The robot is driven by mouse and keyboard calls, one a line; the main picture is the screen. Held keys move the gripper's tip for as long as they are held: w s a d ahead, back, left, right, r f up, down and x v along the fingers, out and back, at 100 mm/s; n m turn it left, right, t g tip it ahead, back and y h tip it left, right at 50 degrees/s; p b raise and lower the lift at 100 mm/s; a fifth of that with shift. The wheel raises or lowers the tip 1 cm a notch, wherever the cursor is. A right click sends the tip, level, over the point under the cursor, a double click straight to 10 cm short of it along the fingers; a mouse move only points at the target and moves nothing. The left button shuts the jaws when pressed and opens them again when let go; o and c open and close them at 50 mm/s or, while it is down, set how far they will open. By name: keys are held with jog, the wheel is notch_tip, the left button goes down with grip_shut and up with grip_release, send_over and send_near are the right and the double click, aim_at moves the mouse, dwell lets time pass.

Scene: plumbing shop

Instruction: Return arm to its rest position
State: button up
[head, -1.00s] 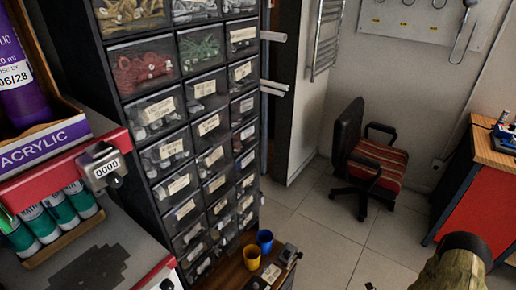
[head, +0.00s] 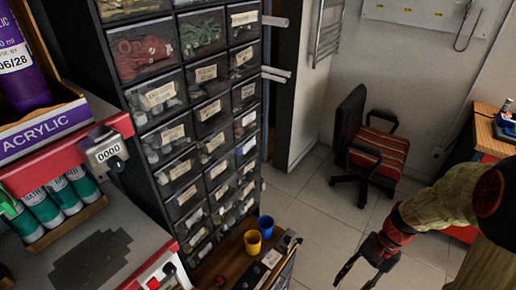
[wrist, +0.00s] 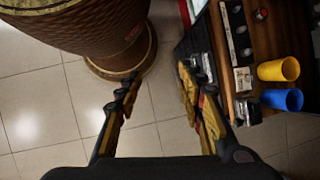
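My gripper (head: 356,276) hangs at the lower right of the head view, over the tiled floor and to the right of the low wooden counter. My arm reaches it from the right edge in a beige sleeve with dark and red joints. In the wrist view my gripper (wrist: 159,88) has its two fingers well apart, with only floor tiles between them. It is open and holds nothing. The right finger appears close to the counter edge in that view; whether they touch cannot be told.
The wooden counter (wrist: 245,55) carries a yellow cup (head: 252,241) and a blue cup (head: 266,223). A tall drawer cabinet (head: 117,88) stands left. A large drum-like object (wrist: 88,35) stands beside my gripper. A chair (head: 378,150) stands behind; floor (head: 325,215) before it is clear.

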jog(key=s+a+r+n+t+h, duration=0.1)
jog(key=a+r+n+t, duration=0.1)
jog(key=r, duration=0.6)
jog(key=s+a+r+n+t+h, duration=0.1)
jog(key=a+r+n+t+h, duration=0.1)
jog(key=r, duration=0.5)
jog(key=s+a+r+n+t+h, duration=0.1)
jog(key=s+a+r+n+t, duration=0.1)
jog(key=r, duration=0.6)
jog(key=a+n+t, duration=0.1)
jog(key=n+t, duration=0.1)
jog(key=shift+a+r+n+h, duration=0.3)
jog(key=shift+a+r+n, duration=0.05)
jog(key=shift+n, duration=0.05)
